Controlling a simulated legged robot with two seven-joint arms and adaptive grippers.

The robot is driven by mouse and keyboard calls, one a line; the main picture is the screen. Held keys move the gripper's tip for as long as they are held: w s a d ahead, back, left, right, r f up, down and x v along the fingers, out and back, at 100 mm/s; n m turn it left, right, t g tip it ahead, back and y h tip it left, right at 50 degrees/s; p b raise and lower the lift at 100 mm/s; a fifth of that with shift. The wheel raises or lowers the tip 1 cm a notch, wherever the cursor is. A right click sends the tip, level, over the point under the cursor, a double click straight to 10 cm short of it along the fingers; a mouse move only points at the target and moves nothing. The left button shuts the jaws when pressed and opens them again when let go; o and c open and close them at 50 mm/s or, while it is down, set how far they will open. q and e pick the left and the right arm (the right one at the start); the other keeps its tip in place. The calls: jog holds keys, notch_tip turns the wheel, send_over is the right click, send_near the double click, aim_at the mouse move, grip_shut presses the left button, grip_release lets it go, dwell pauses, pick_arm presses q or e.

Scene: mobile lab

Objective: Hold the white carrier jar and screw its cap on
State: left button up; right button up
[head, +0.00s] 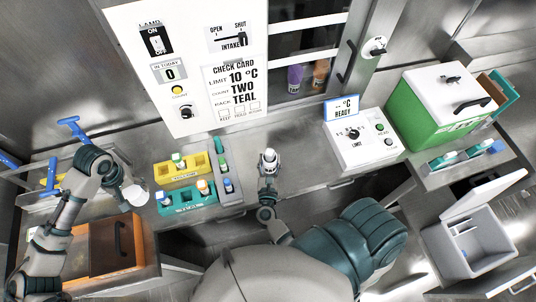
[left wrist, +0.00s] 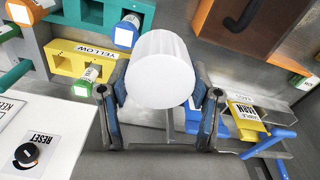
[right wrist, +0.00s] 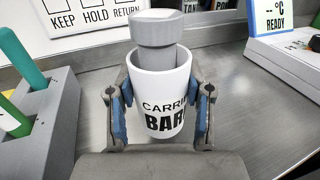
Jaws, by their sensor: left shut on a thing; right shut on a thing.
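The white carrier jar (right wrist: 160,92), lettered "CARRIER BAR…", stands upright between the fingers of my right gripper (right wrist: 160,120), which is shut on it. A grey-topped vial (right wrist: 155,32) sticks up out of its open mouth. In the head view the jar (head: 269,163) and my right gripper (head: 268,172) are at the middle, by the bench's front edge. My left gripper (left wrist: 160,105) is shut on the white round cap (left wrist: 160,68). In the head view my left gripper (head: 124,190) and the cap (head: 138,195) are at the left, well apart from the jar.
Between my grippers are a yellow rack (head: 180,178), a teal rack (head: 186,206) and a grey rack (head: 224,160) with vials. A white control box (head: 362,143) and a green cooler (head: 445,100) stand right. An orange box (head: 118,245) is below my left gripper. Bench right of the jar is clear.

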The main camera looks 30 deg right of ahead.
pick_arm(q)
jog(key=shift+d+f+b, duration=0.45)
jog(key=shift+f+b, duration=0.05)
jog(key=shift+f, duration=0.1)
pick_arm(e)
jog(key=v, duration=0.4)
jog(key=d+v, duration=0.1)
jog(key=v, duration=0.1)
jog(key=shift+s+a, duration=0.1)
jog(key=shift+s, duration=0.3)
pick_arm(q)
jog(key=shift+a+f+b, duration=0.35)
jog(key=shift+f+b, duration=0.05)
jog(key=shift+f, duration=0.05)
jog(key=shift+a+f, duration=0.1)
jog(key=shift+a, duration=0.1)
jog(key=shift+d, duration=0.3)
pick_arm(e)
send_near(272, 166)
jog(key=shift+s+r, duration=0.15)
jog(key=shift+r, duration=0.3)
pick_arm(q)
jog(key=shift+d, duration=0.1)
pick_arm(e)
jog(key=o, duration=0.7)
jog(key=c, duration=0.8)
grip_shut()
